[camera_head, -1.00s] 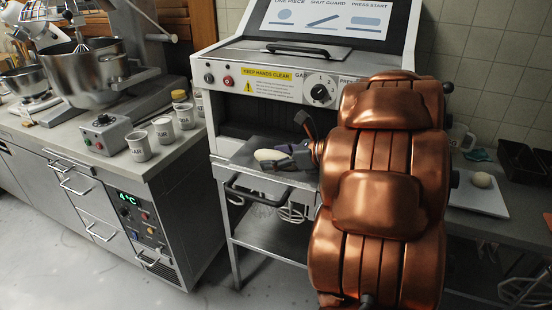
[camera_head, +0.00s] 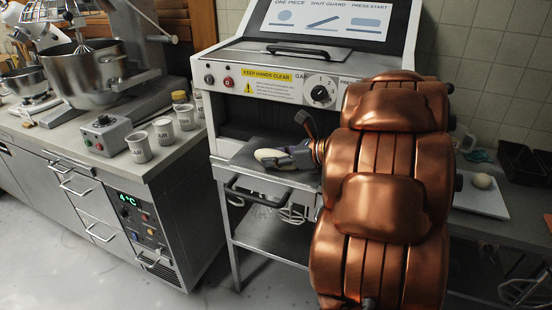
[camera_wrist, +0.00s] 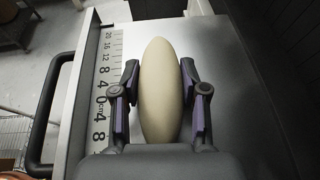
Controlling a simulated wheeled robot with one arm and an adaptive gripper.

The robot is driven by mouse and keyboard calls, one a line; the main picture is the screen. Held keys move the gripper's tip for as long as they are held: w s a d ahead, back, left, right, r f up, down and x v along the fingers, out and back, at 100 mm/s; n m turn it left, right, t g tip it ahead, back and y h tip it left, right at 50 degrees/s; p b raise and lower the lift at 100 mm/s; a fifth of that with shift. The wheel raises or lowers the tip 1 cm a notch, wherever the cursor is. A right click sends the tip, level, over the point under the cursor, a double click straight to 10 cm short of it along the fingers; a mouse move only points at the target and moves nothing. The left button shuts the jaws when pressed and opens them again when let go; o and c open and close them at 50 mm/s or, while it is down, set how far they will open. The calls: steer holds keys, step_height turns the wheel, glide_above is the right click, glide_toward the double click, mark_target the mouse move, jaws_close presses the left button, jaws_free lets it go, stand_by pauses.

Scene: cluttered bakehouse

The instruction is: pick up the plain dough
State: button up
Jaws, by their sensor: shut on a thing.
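The plain dough (camera_wrist: 160,88) is a smooth, pale, elongated piece with tapered ends in the wrist view. My gripper (camera_wrist: 158,92) has one finger against each long side of it and is shut on it. In the head view the dough (camera_head: 268,155) shows at the front shelf of the machine, with my gripper (camera_head: 283,158) at its right end. My copper-coloured arm hides part of the machine. The dough is over the grey shelf (camera_wrist: 222,70); I cannot tell whether it is lifted clear of it.
The machine (camera_head: 265,84) has a dark opening behind the shelf and a handle bar (camera_head: 254,198) in front. A printed ruler (camera_wrist: 108,90) runs along the shelf's left side. Labelled cups (camera_head: 139,147) stand on the left counter.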

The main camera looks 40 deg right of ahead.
mark_target(275, 152)
steer(key=shift+r, duration=0.5)
step_height(275, 152, up, 2)
steer(key=shift+r, duration=0.2)
steer(key=w+a, duration=0.3)
steer(key=a, duration=0.4)
steer(key=w+a+r+b, duration=0.1)
steer(key=w+a, duration=0.2)
steer(key=a, duration=0.5)
